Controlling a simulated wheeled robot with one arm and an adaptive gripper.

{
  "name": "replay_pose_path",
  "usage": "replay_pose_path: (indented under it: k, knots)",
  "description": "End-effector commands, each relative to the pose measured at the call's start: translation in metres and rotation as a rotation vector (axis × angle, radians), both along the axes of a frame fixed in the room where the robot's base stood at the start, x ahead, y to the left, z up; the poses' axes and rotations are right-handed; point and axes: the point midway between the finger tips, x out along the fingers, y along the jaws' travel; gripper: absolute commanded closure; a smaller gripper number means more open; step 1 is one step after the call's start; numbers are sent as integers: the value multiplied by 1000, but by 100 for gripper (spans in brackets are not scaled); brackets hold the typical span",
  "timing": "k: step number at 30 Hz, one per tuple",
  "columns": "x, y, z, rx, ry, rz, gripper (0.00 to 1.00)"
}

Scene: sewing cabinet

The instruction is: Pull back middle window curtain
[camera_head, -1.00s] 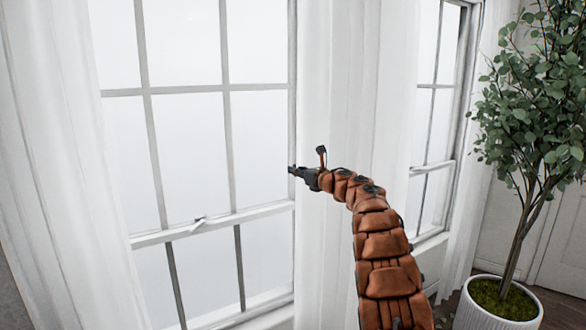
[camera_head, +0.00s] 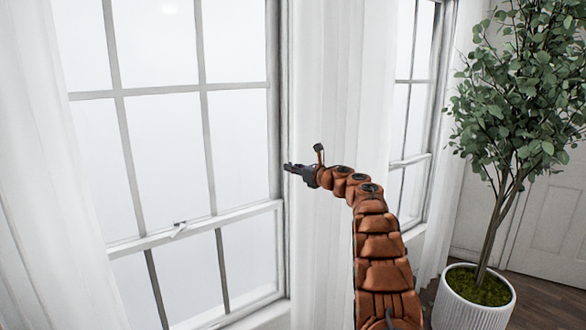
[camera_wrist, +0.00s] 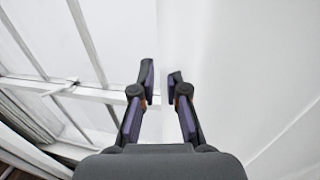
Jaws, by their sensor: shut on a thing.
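A white curtain (camera_head: 335,90) hangs from top to bottom between two windows in the head view. It also fills the right part of the wrist view (camera_wrist: 245,70). My gripper (camera_head: 287,167) is at the curtain's left edge, beside the window frame. In the wrist view my gripper (camera_wrist: 161,78) has its fingertips close together, shut on the edge of the curtain. The cloth between the pads is pale and hard to make out. The left window (camera_head: 165,150) stands uncovered beside this curtain.
Another white curtain (camera_head: 30,150) hangs at the far left. A second window (camera_head: 408,110) is right of the held curtain. A leafy plant (camera_head: 520,100) in a white ribbed pot (camera_head: 474,308) stands at the right, with a door (camera_head: 553,235) behind it.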

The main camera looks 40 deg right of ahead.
Motion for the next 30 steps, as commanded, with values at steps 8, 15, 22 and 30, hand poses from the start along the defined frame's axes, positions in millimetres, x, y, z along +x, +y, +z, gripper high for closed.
replay_pose_path:
  k: [8,15,22,30]
  knots:
    - [-4,-7,2,0,-4,-13,73]
    - [-2,-4,2,0,-3,-8,61]
    - [-3,-4,2,-1,-3,-7,61]
    - [-19,-6,3,0,-1,-8,61]
